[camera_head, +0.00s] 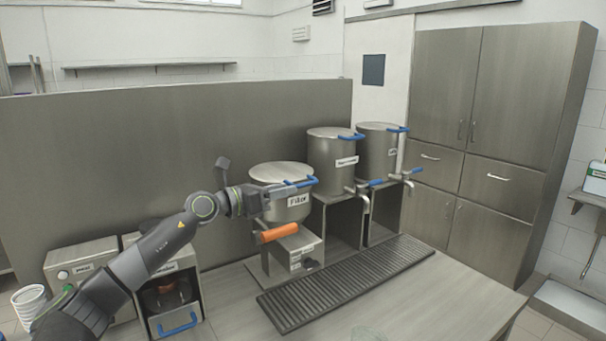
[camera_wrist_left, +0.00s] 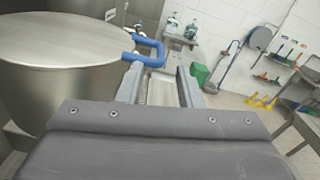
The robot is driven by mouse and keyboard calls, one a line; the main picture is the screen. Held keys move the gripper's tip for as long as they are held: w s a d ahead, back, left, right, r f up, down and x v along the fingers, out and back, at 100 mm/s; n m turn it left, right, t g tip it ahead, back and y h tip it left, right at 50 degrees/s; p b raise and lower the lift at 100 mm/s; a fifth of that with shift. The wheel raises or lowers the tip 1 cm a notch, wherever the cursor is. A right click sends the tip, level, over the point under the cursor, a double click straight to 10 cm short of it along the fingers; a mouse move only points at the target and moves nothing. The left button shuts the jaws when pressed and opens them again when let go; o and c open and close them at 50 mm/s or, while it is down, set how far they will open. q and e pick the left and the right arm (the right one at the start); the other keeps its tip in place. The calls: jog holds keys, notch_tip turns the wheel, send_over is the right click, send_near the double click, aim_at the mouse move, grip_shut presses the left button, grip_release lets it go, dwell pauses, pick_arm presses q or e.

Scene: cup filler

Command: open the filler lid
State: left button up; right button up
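The filler (camera_head: 288,206) is a steel pot labelled "Filler" with a flat round lid (camera_head: 280,172) lying closed on it. A blue lid handle (camera_head: 303,181) sticks out at the lid's right side. The lid (camera_wrist_left: 60,45) and the handle (camera_wrist_left: 150,48) also show in the left wrist view. My left gripper (camera_head: 282,189) reaches across the front of the filler, its fingertips close to the handle. In the left wrist view its fingers (camera_wrist_left: 158,80) are apart, with the handle's outer end at the fingertips; contact cannot be told. My right gripper is not in view.
Two taller steel pots (camera_head: 333,160) with blue handles and taps stand right of the filler. An orange handle (camera_head: 279,232) sits below it. Counter machines (camera_head: 165,290) stand at the left.

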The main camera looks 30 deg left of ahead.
aim_at(303, 185)
pick_arm(q)
jog(key=p+x, duration=0.1)
jog(key=x, duration=0.4)
jog(key=shift+w+d+p, duration=0.15)
jog(key=shift+w+p, duration=0.05)
jog(key=shift+p, duration=0.1)
jog(key=shift+w+d, duration=0.2)
jog(key=shift+w, duration=0.3)
grip_shut()
